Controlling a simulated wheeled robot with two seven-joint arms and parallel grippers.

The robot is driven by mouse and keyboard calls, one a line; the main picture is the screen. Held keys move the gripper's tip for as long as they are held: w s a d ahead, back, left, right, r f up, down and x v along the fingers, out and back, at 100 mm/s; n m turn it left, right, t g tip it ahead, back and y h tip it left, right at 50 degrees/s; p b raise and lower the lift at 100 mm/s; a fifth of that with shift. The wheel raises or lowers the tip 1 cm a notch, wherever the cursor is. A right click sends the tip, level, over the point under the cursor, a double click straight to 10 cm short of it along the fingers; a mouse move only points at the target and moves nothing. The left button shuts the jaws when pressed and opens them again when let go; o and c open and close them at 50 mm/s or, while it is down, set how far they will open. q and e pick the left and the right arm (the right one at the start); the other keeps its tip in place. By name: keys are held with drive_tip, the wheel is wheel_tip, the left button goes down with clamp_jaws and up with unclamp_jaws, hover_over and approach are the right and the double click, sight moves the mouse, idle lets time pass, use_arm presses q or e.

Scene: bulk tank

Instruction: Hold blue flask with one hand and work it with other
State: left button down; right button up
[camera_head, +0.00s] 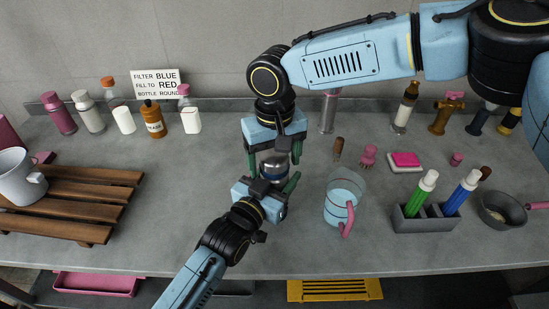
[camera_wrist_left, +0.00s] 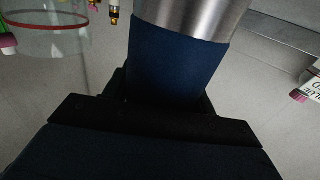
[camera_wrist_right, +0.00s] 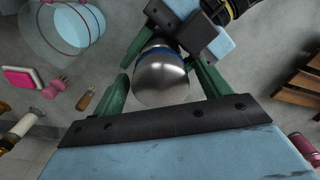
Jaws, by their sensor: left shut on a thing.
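The blue flask, with a rounded silver cap (camera_head: 273,163), is upright over the middle of the counter; whether its base touches the counter is hidden. My left gripper (camera_head: 270,187) is shut on it from the front. In the left wrist view the flask's blue body (camera_wrist_left: 170,65) rises from the jaws below its silver top. My right gripper (camera_head: 275,157) reaches down from behind and above, open, with a green finger on each side of the cap. In the right wrist view the silver cap (camera_wrist_right: 162,80) sits between the fingers with visible gaps.
A clear pitcher (camera_head: 343,200) with a pink handle stands close on the right. Beyond are a grey holder (camera_head: 425,220) with green and blue bottles and a pan (camera_head: 502,212). A wooden rack (camera_head: 75,190) with a white mug (camera_head: 20,178) is left. Several bottles line the back.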

drive_tip(key=shift+r, duration=2.3)
use_arm(q)
drive_tip(key=shift+c, duration=2.1)
unclamp_jaws()
